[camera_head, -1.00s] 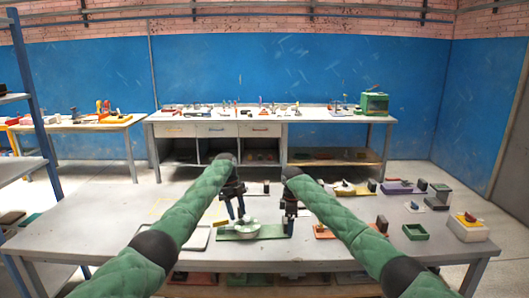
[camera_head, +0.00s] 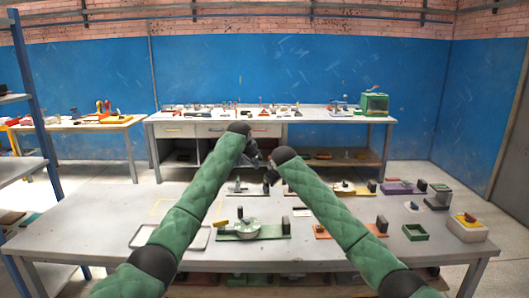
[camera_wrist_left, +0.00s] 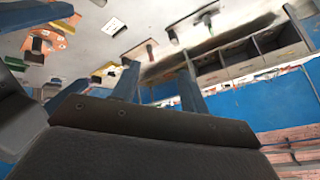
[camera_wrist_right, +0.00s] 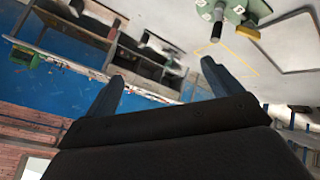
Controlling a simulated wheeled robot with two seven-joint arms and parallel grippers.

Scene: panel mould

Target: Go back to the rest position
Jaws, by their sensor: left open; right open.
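My left gripper (camera_head: 256,158) is raised above the far part of the near table, partly hidden behind my arms in the head view. In the left wrist view its two fingers (camera_wrist_left: 158,88) are apart with nothing between them. My right gripper (camera_head: 271,176) is close beside it, mostly hidden behind its own forearm. In the right wrist view its fingers (camera_wrist_right: 160,85) are apart and empty. A green panel mould (camera_head: 262,233) with a pale round part (camera_head: 248,226) lies on the table below, clear of both grippers.
The near table (camera_head: 90,215) has an empty tray (camera_head: 142,236) at left. A back bench (camera_head: 330,116) carries small tools. The table's left part is clear.

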